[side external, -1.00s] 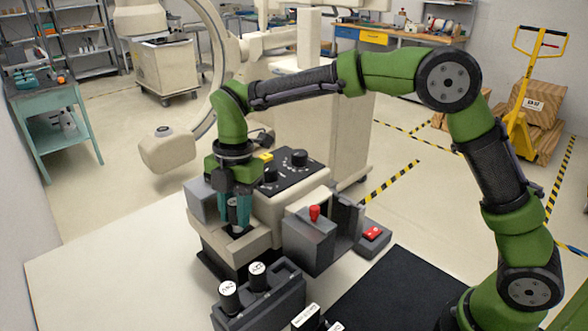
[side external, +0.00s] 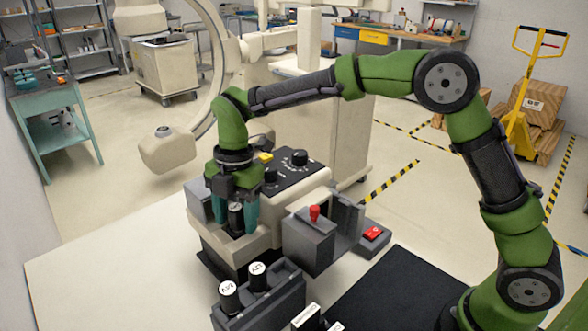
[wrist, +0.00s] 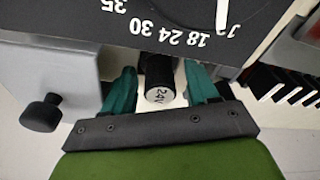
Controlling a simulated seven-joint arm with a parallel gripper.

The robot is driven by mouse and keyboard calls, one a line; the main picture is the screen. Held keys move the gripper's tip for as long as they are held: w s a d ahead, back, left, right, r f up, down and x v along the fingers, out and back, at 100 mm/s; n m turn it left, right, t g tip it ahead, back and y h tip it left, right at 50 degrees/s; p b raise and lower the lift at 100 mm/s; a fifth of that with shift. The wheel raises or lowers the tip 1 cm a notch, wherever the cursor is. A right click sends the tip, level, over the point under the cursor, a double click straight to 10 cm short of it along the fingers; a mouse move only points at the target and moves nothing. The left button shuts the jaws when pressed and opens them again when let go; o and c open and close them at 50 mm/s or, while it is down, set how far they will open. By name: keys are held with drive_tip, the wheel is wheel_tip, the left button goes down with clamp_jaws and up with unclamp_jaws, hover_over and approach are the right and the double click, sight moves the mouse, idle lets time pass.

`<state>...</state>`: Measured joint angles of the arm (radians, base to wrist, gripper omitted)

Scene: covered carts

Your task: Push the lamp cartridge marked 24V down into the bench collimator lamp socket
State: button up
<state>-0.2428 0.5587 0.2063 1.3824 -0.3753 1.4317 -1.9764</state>
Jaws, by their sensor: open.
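The lamp cartridge marked 24V (wrist: 160,92) is a dark cylinder with a pale labelled end. In the side view the cartridge (side external: 236,217) stands upright at the front ledge of the bench collimator (side external: 262,222), a cream housing with a black dial panel. The lamp socket is hidden beneath the cartridge, so I cannot tell how deep it sits. My gripper (side external: 238,222) is open, with its teal fingers on either side of the cartridge. In the wrist view my gripper (wrist: 160,90) shows gaps between the fingers and the cartridge.
A dark rack (side external: 268,306) with white-topped cartridges (side external: 228,288) stands in front. A grey box with a red knob (side external: 314,213) is right of the housing, and a red switch (side external: 373,233) lies beyond it. A black mat (side external: 385,290) covers the right of the pale table.

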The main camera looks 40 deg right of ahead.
wheel_tip(320, 180, up, 17)
drive_tip(key=d, duration=0.2)
drive_tip(key=shift+w+f, duration=0.2)
drive_tip(key=shift+w, duration=0.25)
drive_tip(key=shift+d, duration=0.1)
drive_tip(key=s+d+f+m+t, duration=0.1)
drive_tip(key=s+d+m, duration=0.1)
drive_tip(key=m, duration=0.3)
drive_tip(key=s+d+f+m+t, duration=0.1)
drive_tip(key=d+m, duration=0.1)
drive_tip(key=m, duration=0.2)
drive_tip(key=s+d+f+m, duration=0.1)
drive_tip(key=s+f+m, duration=0.1)
drive_tip(key=m, duration=0.3)
drive_tip(key=shift+s+d+m+t, duration=0.3)
drive_tip(key=shift+s+d+t, duration=0.05)
drive_tip(key=shift+d+t, duration=0.05)
drive_tip(key=s+d+f+m+t, duration=0.1)
drive_tip(key=s+d+m+t, duration=0.1)
drive_tip(key=s+d+m, duration=0.2)
drive_tip(key=s+d+f+m+t, duration=0.2)
drive_tip(key=s+d+m, duration=0.3)
drive_tip(key=s+m, duration=0.3)
drive_tip(key=s+t, duration=0.1)
drive_tip(key=s, duration=0.2)
drive_tip(key=shift+s+d+f+y, duration=0.2)
drive_tip(key=shift+s+d+y, duration=0.05)
drive_tip(key=shift+s+y, duration=0.05)
drive_tip(key=shift+c, duration=0.2)
